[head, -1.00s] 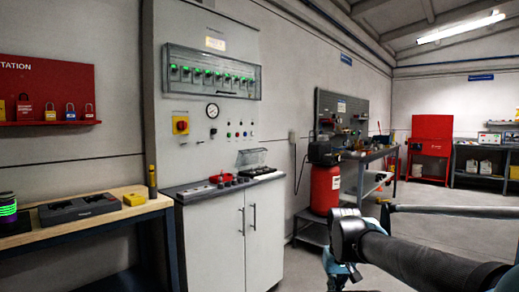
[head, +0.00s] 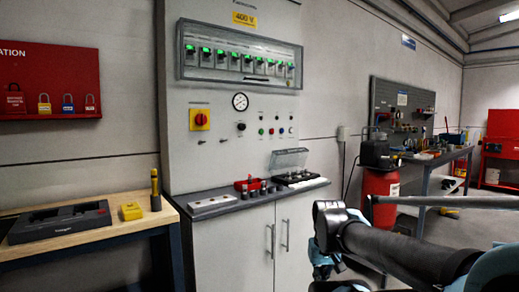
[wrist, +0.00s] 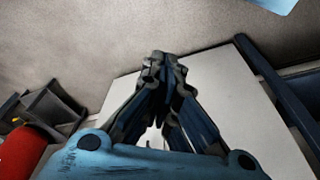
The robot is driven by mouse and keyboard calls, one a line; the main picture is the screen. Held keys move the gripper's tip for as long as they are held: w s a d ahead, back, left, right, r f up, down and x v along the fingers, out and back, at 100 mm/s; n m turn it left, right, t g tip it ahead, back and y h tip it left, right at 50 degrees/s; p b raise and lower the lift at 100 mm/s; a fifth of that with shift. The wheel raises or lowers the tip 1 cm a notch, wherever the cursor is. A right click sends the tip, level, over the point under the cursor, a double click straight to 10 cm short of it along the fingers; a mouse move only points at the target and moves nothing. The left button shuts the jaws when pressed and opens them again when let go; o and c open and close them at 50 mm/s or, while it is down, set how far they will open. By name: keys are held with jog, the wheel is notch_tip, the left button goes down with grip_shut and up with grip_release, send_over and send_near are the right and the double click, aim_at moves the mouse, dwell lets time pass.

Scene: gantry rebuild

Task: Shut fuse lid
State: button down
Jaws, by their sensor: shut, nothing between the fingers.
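A clear fuse lid (head: 289,158) stands raised, tilted up at the back of a dark fuse box (head: 297,177). The box sits at the right end of the grey counter (head: 232,202) on a white cabinet. My gripper (wrist: 163,65) is shut and empty in the wrist view, its fingertips together over a pale flat surface; the lid is not seen there. In the head view my dark arm is at the lower right, in front of and to the right of the cabinet, apart from the lid. My fingertips cannot be made out there.
A red piece (head: 247,184), small dark cylinders and a pale strip (head: 211,202) lie left of the fuse box. A breaker panel (head: 240,56) hangs above. A wooden bench (head: 90,230) stands left; a red compressor tank (head: 380,195) stands right of the cabinet.

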jog(key=shift+w+a, duration=0.1)
jog(key=shift+w, duration=0.15)
jog(key=w+a+r+n+t+y, duration=0.1)
jog(key=w+a+r+n+y, duration=0.15)
jog(key=w+r, duration=1.65)
jog(key=w+a+r+n+t+y, duration=0.1)
jog(key=w+a+r+n+t, duration=0.2)
jog(key=w+r, duration=1.6)
jog(key=w+a+r+n+y, duration=0.1)
jog(key=w, duration=0.9)
jog(key=w+a+r+n, duration=0.1)
jog(key=w+a+r, duration=0.1)
jog(key=w, duration=0.8)
jog(key=shift+m, duration=0.25)
jog(key=x, duration=0.9)
jog(key=shift+w+f, duration=0.1)
